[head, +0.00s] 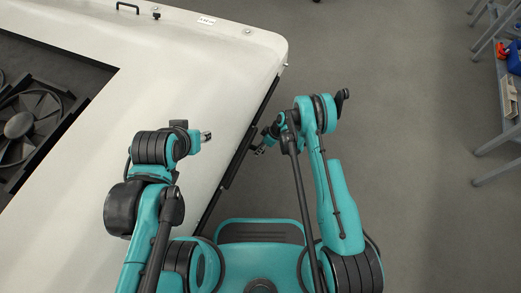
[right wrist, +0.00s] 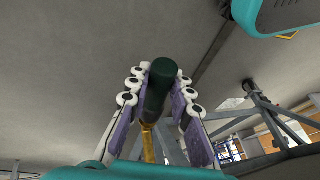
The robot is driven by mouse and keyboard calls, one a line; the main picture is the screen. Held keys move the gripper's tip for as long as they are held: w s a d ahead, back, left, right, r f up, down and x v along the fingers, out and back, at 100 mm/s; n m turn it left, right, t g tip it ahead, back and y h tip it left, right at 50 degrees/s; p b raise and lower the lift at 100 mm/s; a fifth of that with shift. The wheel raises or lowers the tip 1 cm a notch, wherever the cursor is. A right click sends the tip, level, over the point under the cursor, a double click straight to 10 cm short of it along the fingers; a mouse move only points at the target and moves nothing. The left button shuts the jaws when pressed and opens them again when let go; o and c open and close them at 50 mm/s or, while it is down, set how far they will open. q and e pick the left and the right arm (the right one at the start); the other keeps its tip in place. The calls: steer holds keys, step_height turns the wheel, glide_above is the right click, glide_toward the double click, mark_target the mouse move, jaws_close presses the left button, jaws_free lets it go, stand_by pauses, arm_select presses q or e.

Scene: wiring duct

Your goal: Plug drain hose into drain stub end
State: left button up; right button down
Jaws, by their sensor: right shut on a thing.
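My right gripper (right wrist: 160,88) has its pale, purple-padded fingers closed on both sides of a dark green cylinder (right wrist: 160,82), which I take to be the drain hose end. A thin yellow-brown length (right wrist: 148,143) shows below it, between the fingers. In the head view my right gripper (head: 261,147) is small and partly hidden by its arm, beside the dark side edge of the white unit (head: 222,62). My left gripper (head: 207,136) is above the white top; its jaw state is unclear. I cannot make out the drain stub end for certain.
A small fitting (head: 285,65) sticks out from the white unit's edge near its far corner. A dark recess with a fan (head: 20,124) is at the left. Grey shelving (head: 490,150) stands at the far right. The floor (head: 410,130) between is clear.

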steer(key=shift+w+a, duration=0.2)
steer(key=shift+a, duration=0.3)
steer(key=shift+w+a, duration=0.2)
steer(key=shift+a, duration=0.25)
steer(key=c, duration=1.3)
jaws_free()
steer(key=v, duration=1.2)
steer(key=shift+r, duration=0.1)
